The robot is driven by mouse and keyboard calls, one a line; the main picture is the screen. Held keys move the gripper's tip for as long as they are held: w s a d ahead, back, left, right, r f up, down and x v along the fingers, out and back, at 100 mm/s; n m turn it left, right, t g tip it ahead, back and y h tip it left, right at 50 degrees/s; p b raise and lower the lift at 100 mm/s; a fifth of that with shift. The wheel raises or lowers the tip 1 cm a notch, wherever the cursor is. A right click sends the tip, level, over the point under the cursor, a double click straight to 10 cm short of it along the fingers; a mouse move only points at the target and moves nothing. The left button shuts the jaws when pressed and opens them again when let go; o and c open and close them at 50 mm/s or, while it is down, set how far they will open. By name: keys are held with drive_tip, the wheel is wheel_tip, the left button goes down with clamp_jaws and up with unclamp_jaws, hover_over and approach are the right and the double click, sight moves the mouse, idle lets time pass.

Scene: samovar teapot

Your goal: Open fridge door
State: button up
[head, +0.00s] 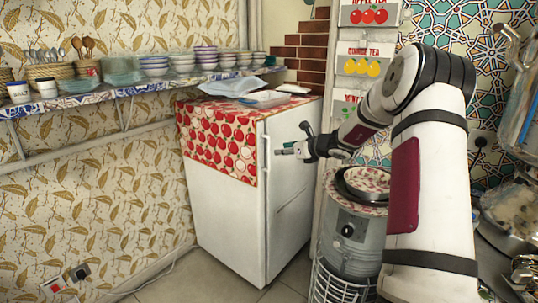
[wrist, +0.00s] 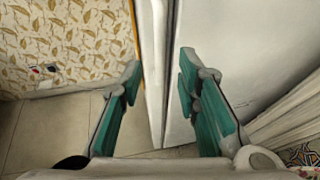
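The white fridge (head: 228,218) stands against the patterned wall, with a red apple-print cloth (head: 218,137) over its top and side. Its door (head: 291,205) is the face on the right and looks shut. A slim upright strip, perhaps the handle, runs along the door's left edge. My gripper (head: 283,148) is in front of the door near that edge. In the wrist view my gripper (wrist: 160,75) is open, with its green-padded fingers apart on either side of a white upright edge of the fridge (wrist: 155,60). I cannot tell whether either finger touches it.
A metal urn (head: 347,242) with bowls on top stands close to the right of the fridge. A shelf of bowls (head: 140,87) runs along the left wall. Tiled floor (head: 178,284) shows in front, with a cable near the wall.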

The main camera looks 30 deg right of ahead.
hover_over(269, 168)
drive_tip(key=f, duration=0.3)
drive_tip(key=shift+w+d+f+b, duration=0.2)
drive_tip(key=shift+w+f+b, duration=0.05)
drive_tip(key=shift+b, duration=0.15)
clamp_jaws()
